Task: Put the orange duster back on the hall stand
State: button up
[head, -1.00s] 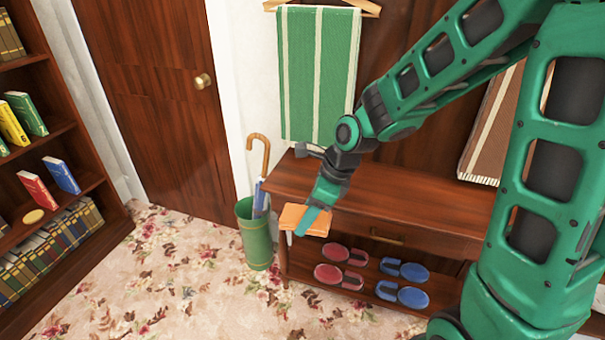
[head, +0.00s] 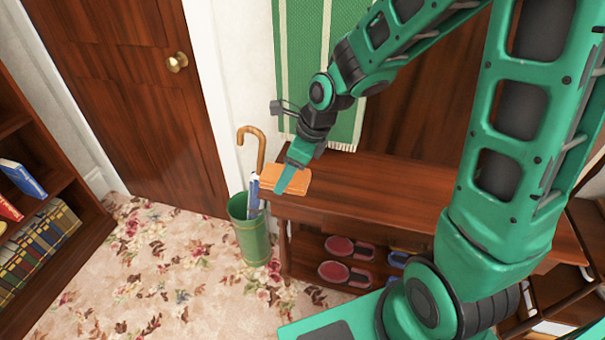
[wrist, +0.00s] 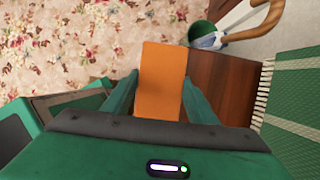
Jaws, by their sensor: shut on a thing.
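The orange duster (head: 299,181) is a flat orange block between the fingers of my gripper (head: 286,182). In the head view it is at the left end of the dark wooden hall stand's top (head: 380,195). In the wrist view the duster (wrist: 161,75) lies between the two green fingers, with carpet on its left and the wooden top (wrist: 222,85) on its right. I cannot tell whether it touches the top. My gripper hides part of it.
A green umbrella bin (head: 250,232) with a cane and an umbrella stands beside the stand's left end. A striped green cloth (head: 300,60) hangs behind. Red slippers (head: 345,260) lie on the lower shelf. The visible stand top right of the duster looks clear.

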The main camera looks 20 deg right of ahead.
jog(key=w+d+f, duration=0.4)
jog(key=w+d, duration=0.1)
jog(key=w+d+f, duration=0.2)
jog(key=shift+w+d, duration=0.4)
jog(key=shift+f, duration=2.05)
jog(key=o, duration=1)
jog(key=shift+f, duration=0.1)
